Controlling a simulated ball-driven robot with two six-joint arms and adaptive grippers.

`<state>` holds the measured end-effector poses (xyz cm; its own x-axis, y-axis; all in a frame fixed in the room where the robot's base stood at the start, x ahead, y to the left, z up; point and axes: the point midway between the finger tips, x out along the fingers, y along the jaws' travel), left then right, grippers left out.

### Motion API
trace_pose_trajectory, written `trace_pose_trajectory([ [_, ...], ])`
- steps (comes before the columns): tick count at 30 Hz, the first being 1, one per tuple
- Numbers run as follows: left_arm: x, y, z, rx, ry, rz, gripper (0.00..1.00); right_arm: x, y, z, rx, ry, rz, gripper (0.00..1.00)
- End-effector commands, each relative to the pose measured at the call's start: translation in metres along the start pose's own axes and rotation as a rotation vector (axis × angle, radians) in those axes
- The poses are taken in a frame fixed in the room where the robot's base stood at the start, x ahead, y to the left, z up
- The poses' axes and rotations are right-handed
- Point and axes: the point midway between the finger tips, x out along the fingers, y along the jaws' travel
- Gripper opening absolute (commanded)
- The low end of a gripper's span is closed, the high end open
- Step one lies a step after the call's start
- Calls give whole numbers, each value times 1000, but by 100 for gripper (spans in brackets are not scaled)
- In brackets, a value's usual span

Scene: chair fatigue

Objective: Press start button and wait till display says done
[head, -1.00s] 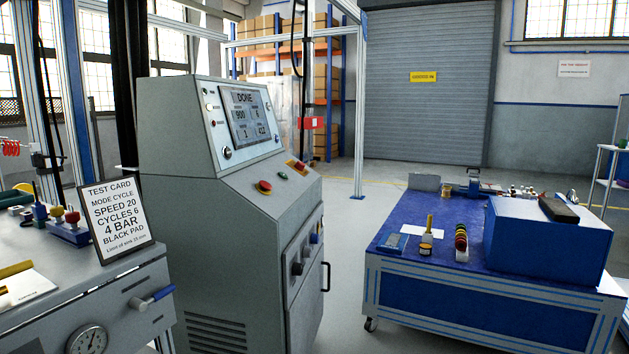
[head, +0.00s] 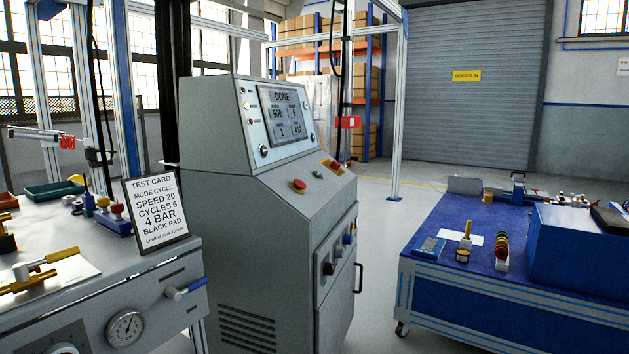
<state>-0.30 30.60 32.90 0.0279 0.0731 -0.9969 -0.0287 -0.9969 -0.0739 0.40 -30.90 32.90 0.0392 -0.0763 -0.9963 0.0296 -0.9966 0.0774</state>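The grey control cabinet (head: 255,240) stands in the middle of the head view. Its display (head: 285,113) reads DONE at the top, with several number fields below. On its sloped ledge are a red mushroom button (head: 298,186), a small green button (head: 318,175) and a red and yellow control (head: 333,166). The green one may be the start button; its label is too small to read. Neither of my grippers is in view.
A test card (head: 156,213) stands on the grey bench (head: 95,290) at left, with a gauge (head: 125,328) on the bench front. A blue wheeled table (head: 470,301) carries small items and a blue box at right. Clear floor lies between cabinet and table.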

Motion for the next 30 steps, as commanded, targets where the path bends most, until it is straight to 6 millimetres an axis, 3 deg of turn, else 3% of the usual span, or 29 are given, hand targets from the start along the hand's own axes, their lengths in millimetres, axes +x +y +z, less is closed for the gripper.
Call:
trace_pose_trajectory([
  [14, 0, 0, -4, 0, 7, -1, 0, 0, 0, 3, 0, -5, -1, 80],
  [30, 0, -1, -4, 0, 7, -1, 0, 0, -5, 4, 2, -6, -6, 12],
])
